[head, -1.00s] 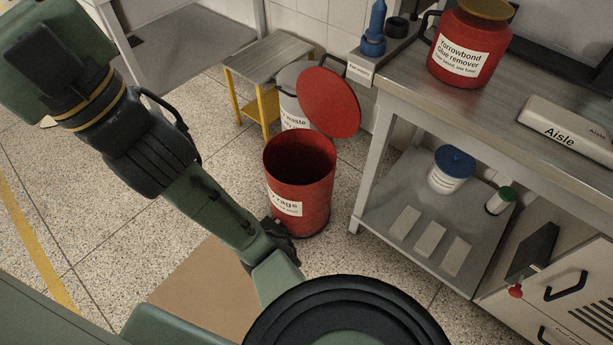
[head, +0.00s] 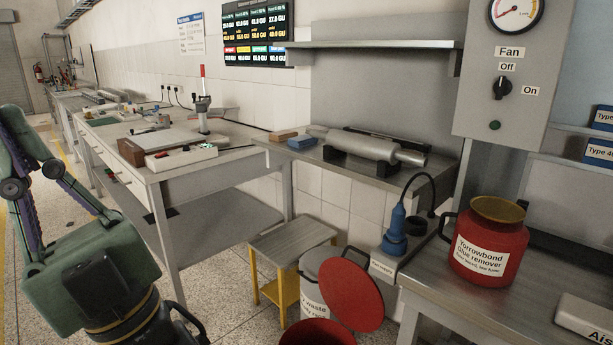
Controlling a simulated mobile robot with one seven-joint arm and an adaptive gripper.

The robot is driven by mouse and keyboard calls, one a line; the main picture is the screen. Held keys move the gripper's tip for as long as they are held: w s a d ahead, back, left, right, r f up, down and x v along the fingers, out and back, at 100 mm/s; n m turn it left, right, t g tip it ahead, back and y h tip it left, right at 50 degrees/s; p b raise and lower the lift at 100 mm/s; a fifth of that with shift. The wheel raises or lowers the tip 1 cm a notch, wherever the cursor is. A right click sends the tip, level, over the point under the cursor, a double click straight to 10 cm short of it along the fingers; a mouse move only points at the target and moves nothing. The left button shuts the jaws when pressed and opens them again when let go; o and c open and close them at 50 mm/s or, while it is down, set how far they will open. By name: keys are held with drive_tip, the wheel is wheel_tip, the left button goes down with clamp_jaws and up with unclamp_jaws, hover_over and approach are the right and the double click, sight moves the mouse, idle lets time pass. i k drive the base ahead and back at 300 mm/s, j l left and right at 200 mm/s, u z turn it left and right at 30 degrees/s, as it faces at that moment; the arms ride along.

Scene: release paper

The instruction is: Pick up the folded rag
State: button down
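I cannot make out a folded rag for certain in the head view. A small blue block-like item (head: 302,142) lies on the far metal bench beside a brown block (head: 284,136); I cannot tell if it is cloth. The red rag bin (head: 318,333) shows only its rim at the bottom edge, with its round red lid (head: 350,294) tilted up behind it. The bin's inside is cut off by the frame.
A red glue remover jar (head: 489,243) and a blue tool (head: 395,228) stand at the right bench. A stool with yellow legs (head: 290,244) stands beside the grey waste bin (head: 316,275). A long workbench at left carries several small items. A fan switch box (head: 511,75) hangs at right.

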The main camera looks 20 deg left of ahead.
sight(300, 142)
drive_tip(key=z, duration=1.5)
drive_tip(key=u, duration=1.75)
drive_tip(key=j+z, duration=0.15)
drive_tip(key=z, duration=0.3)
drive_tip(key=i+j+z, duration=0.2)
drive_tip(key=j, duration=0.15)
drive_tip(key=j+z, duration=0.2)
drive_tip(key=j, duration=0.2)
drive_tip(key=i+j+z, duration=0.2)
drive_tip(key=j, duration=0.2)
drive_tip(key=k+l, duration=0.05)
drive_tip(key=k, duration=0.05)
